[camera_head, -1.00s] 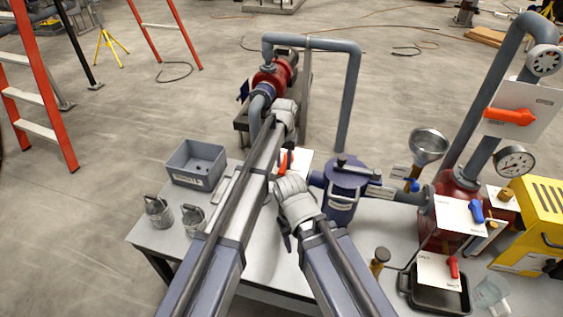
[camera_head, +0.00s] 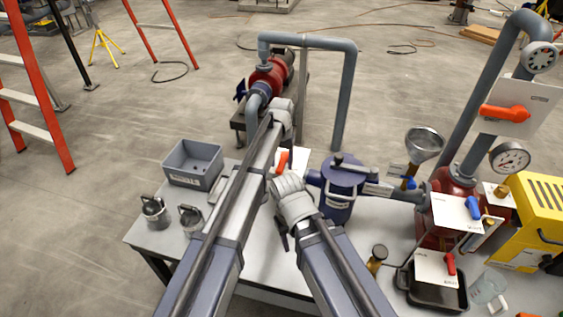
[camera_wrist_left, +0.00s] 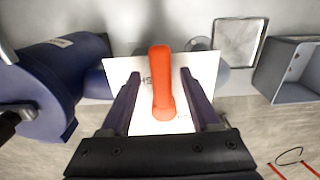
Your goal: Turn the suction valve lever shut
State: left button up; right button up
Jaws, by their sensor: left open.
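An orange-red lever (camera_wrist_left: 162,85) stands over a white label plate (camera_wrist_left: 207,68) in the left wrist view. It also shows in the head view (camera_head: 283,160), partly hidden by my left arm. My left gripper (camera_wrist_left: 160,76) is open, one finger on each side of the lever, with a gap visible on both sides. The label's print is too small to read, and my arm hides the left fingers in the head view. My right gripper (camera_head: 282,234) hangs over the table, left of the blue strainer-like pot; its jaw opening is unclear.
The blue pot (camera_head: 342,190) with a lidded top stands close to the lever. A grey bin (camera_head: 193,164) and two metal cans sit at the table's left. An orange lever (camera_head: 505,112), blue lever (camera_head: 473,208) and red lever (camera_head: 450,264) are at the right.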

aim_at(281, 165)
pick_arm(q)
notch_tip(281, 165, up, 8)
jog(key=p, duration=0.8)
jog(key=shift+f, duration=0.1)
jog(key=shift+s, duration=0.2)
jog(key=s+a, duration=0.3)
jog(key=s, duration=0.7)
jog(key=s+a, duration=0.3)
jog(key=s, duration=0.8)
jog(key=s+a+y, duration=0.1)
jog(key=s+a, duration=0.3)
jog(key=s, duration=0.6)
jog(key=shift+s, duration=0.15)
jog(key=shift+c, duration=0.2)
